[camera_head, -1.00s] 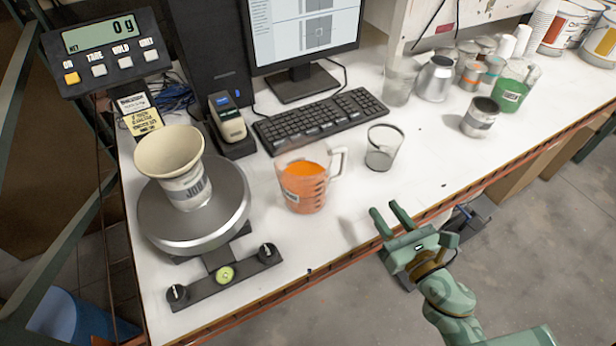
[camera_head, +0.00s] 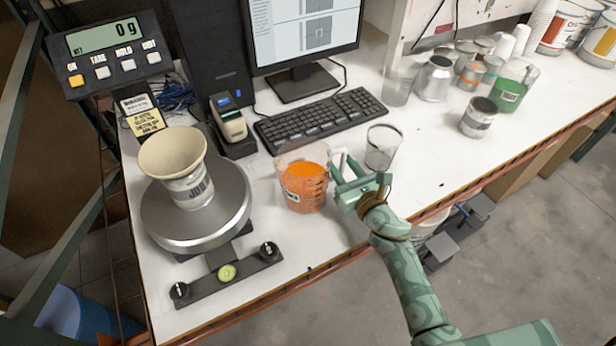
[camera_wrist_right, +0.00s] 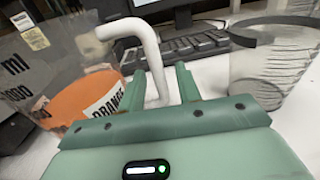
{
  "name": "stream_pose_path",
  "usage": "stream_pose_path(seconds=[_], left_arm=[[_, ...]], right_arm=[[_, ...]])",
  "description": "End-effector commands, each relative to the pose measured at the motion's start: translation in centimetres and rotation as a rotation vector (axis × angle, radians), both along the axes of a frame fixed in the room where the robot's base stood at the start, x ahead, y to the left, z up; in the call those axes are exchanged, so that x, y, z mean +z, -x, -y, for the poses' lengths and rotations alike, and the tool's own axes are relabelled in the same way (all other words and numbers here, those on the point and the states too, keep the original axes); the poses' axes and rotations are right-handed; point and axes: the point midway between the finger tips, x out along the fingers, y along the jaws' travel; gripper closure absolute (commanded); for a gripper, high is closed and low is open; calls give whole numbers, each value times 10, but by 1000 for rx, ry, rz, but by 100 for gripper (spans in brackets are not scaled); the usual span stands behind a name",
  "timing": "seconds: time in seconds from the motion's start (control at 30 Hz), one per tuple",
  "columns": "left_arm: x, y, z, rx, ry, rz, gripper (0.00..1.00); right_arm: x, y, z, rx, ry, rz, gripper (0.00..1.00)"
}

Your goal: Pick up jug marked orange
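The jug marked orange (camera_head: 304,184) is a clear measuring jug with orange liquid, upright on the white bench. In the right wrist view the jug (camera_wrist_right: 85,100) is at the left, with "ORANGE" lettering on its label and its pale handle (camera_wrist_right: 150,50) in the middle. My green right gripper (camera_head: 338,168) is at the handle side of the jug. In the right wrist view its two fingers (camera_wrist_right: 160,88) stand apart with the handle's upright part between them. I see no clear contact on both sides. My left gripper is out of view.
An empty clear beaker (camera_head: 383,150) stands close to the right of my right gripper. A scale (camera_head: 160,235) with a pale cup (camera_head: 180,170) stands left of the jug. A keyboard (camera_head: 320,120) lies behind. Several cans and cups stand at the back right.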

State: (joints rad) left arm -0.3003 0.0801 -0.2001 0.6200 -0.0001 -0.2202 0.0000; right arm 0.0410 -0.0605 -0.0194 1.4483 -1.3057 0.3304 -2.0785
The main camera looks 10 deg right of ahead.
Motion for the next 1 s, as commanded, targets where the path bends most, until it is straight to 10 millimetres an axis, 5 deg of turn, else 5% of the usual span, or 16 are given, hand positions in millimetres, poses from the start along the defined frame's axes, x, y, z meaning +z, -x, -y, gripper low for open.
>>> stream_pose_path(seconds=[0.27, 0.43, 1.0], left_arm=[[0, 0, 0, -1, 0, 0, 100], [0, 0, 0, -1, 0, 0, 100], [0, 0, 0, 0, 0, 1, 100]], right_arm=[[0, -7, -2, 0, 0, -1, 66], [0, -7, -2, 0, 0, -1, 100], [0, -7, -2, 0, 0, -1, 100]])
